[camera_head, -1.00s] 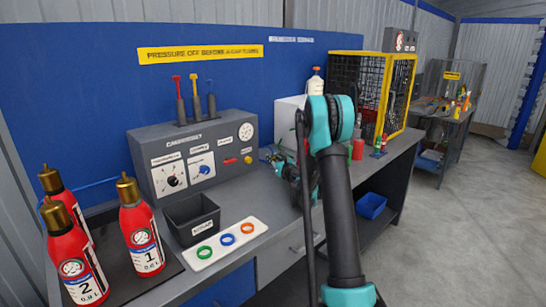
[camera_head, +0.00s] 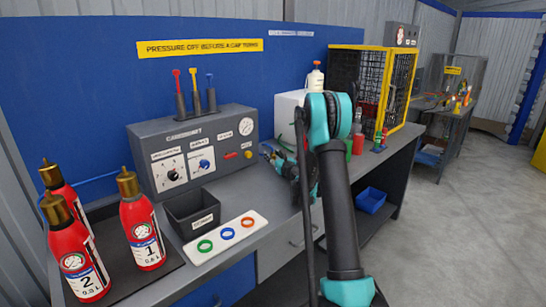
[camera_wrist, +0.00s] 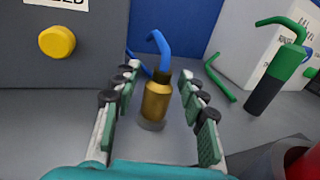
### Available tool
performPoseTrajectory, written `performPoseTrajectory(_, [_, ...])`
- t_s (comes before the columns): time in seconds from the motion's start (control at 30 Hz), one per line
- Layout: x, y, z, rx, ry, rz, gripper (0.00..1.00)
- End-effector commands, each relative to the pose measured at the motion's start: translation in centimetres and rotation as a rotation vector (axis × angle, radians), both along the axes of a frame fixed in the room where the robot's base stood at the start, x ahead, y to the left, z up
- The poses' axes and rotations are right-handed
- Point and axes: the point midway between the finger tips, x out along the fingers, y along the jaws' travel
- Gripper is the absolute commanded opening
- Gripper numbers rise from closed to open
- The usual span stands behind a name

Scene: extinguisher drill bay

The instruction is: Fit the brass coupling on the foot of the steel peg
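In the wrist view the brass coupling (camera_wrist: 157,100) stands roughly upright, with a blue hooked hose (camera_wrist: 160,48) rising from its top. A grey steel-coloured collar (camera_wrist: 152,125) shows under it at the bench top. I cannot tell whether this is the foot of the steel peg. In the head view my arm hides most of the gripper and the coupling.
A grey control panel (camera_head: 205,128) with a yellow knob (camera_wrist: 57,41) stands left of the coupling. A green hooked piece with a black lower part (camera_wrist: 275,80) and a white box (camera_wrist: 235,35) are to the right. Red bottles (camera_head: 142,235), a dark bin (camera_head: 190,210) and a ring tray (camera_head: 225,250) occupy the bench's near end.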

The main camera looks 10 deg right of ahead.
Motion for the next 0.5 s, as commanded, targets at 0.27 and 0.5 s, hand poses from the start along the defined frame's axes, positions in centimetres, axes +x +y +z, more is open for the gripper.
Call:
performPoseTrajectory(0.27, [0.0, 0.0, 0.0, 0.000, 0.000, 0.000, 0.49])
performPoseTrajectory(0.5, [-1.8, -0.7, 0.0, 0.000, 0.000, -0.001, 0.49])
